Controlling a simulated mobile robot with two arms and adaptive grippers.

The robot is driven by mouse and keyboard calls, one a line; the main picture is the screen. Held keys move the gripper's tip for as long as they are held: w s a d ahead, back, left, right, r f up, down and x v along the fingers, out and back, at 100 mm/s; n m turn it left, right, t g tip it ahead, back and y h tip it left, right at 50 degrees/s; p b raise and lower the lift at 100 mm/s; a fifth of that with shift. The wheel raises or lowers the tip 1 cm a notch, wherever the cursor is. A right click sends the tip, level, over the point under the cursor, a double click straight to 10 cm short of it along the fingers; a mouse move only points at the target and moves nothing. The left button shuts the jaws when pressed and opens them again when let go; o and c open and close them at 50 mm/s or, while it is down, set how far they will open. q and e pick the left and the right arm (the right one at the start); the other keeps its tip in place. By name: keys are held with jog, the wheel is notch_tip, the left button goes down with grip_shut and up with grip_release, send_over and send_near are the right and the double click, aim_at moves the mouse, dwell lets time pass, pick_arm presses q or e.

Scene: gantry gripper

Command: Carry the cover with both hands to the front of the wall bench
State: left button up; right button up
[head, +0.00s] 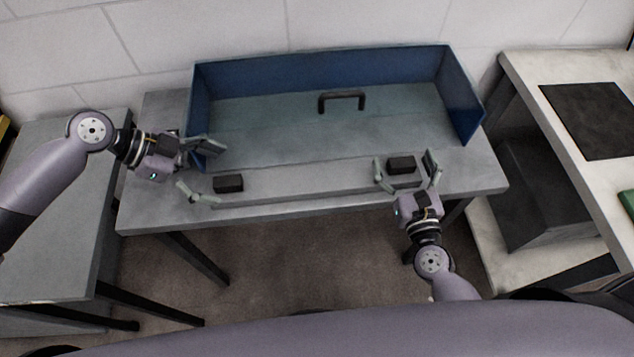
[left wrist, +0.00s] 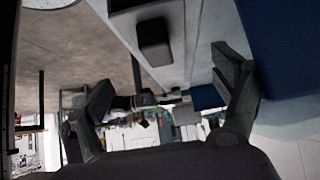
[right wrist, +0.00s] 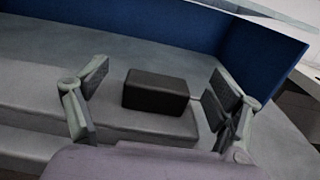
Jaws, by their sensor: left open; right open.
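A grey panel that looks like the cover (head: 300,180) lies at the front of the blue-walled piece on the grey table. It carries a left black block (head: 228,183) and a right black block (head: 401,165). My left gripper (head: 204,171) is open at the panel's left end, with the left block just right of its fingers, not held. In the left wrist view a black block (left wrist: 154,42) shows beyond the fingers. My right gripper (head: 406,162) is open, its fingers on either side of the right block. The right wrist view shows this block (right wrist: 156,91) between the fingers, with gaps.
Blue walls (head: 320,71) enclose the back and sides, with a black handle (head: 341,97) on the grey surface inside. The grey table (head: 150,215) stands against the wall. A side table (head: 55,235) is at left; a pale bench (head: 545,150) with a black mat is at right.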

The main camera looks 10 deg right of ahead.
pick_arm(q)
jog(key=shift+w+a+r, duration=0.1)
jog(key=shift+w+a, duration=0.1)
jog(key=shift+w, duration=0.05)
pick_arm(e)
jog(key=shift+s, duration=0.1)
jog(key=s, duration=0.8)
jog(key=shift+d, duration=0.1)
